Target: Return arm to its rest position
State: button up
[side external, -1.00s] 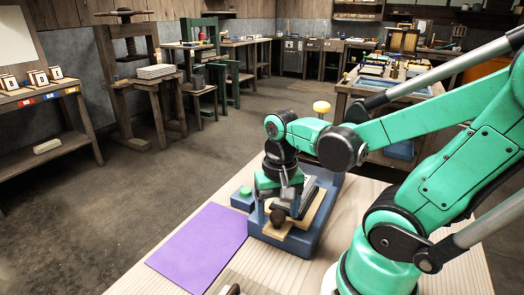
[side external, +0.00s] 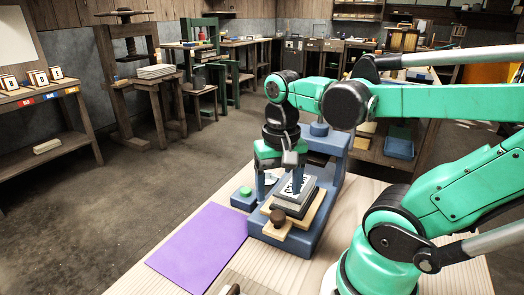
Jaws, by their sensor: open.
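My gripper (side external: 279,184) hangs fingers down above the blue press (side external: 328,200). Its two blue fingers are apart, with nothing seen held between them. Below and just right of them, a grey block with dark raised characters on its face (side external: 296,186) sits on a pale wooden board (side external: 266,227) in the press. The right finger overlaps the block in the picture; I cannot tell whether they touch. A brown round knob (side external: 278,217) stands at the board's front end.
A green button (side external: 243,193) on a blue box is left of the press. A purple sheet (side external: 200,250) lies flat on the pale table (side external: 368,190). Benches with a wooden screw press (side external: 132,60) stand farther back. The floor between is clear.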

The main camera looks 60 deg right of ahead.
jog(key=w+a+n+t, duration=0.5)
jog(key=w+n+t, duration=0.2)
jog(key=n, duration=0.2)
jog(key=shift+w+r, duration=0.2)
jog(key=shift+w, duration=0.15)
